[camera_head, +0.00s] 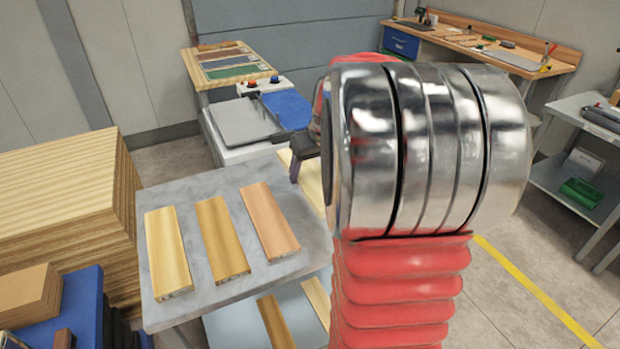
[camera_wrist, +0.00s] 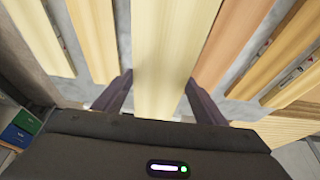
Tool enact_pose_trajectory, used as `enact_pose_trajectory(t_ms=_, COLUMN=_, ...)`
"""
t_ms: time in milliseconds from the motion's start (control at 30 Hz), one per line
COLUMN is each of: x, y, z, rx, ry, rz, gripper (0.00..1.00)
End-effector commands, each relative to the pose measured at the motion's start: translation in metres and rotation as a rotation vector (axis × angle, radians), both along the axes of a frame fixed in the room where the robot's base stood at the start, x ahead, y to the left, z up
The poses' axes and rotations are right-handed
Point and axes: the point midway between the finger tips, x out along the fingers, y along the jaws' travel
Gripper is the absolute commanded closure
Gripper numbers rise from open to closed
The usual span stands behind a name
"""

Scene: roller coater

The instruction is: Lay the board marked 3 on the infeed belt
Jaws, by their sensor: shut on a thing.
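A pale wooden board (camera_wrist: 165,50) lies between the two dark fingers of my gripper (camera_wrist: 158,92) in the wrist view, and the gripper is shut on it. In the head view, part of this pale board (camera_head: 311,187) shows at the right of the grey table, beside my red arm, which hides the rest. I cannot read a 3 on it, nor tell whether it is clear of the tabletop. The coating machine (camera_head: 245,122) stands behind the table, with a blue surface (camera_head: 287,108) at its right that may be the infeed belt, partly hidden by my arm.
Three boards lie on the grey table (camera_head: 200,188): yellow (camera_head: 168,250), brown (camera_head: 221,237) and reddish (camera_head: 269,220). More boards lie on the shelf below. A stack of wood (camera_head: 62,205) stands at left. A workbench (camera_head: 500,45) stands at the back right.

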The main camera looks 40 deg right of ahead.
Motion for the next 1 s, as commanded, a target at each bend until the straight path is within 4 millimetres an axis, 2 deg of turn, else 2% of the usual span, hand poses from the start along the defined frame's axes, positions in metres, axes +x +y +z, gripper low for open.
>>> enact_pose_trajectory(t_ms=500, x=0.001, y=0.000, z=0.000, rx=0.000, ry=-0.001, rz=0.000, gripper=0.67)
enact_pose_trajectory(t_ms=633, x=0.006, y=0.005, z=0.001, rx=0.001, ry=0.000, rz=0.003, gripper=0.67)
enact_pose_trajectory(t_ms=767, x=0.021, y=0.020, z=0.003, rx=0.004, ry=0.005, rz=0.009, gripper=0.67)
enact_pose_trajectory(t_ms=867, x=0.039, y=0.039, z=0.005, rx=0.009, ry=0.011, rz=0.013, gripper=0.67)
enact_pose_trajectory(t_ms=1000, x=0.068, y=0.073, z=0.009, rx=0.013, ry=0.021, rz=0.017, gripper=0.67)
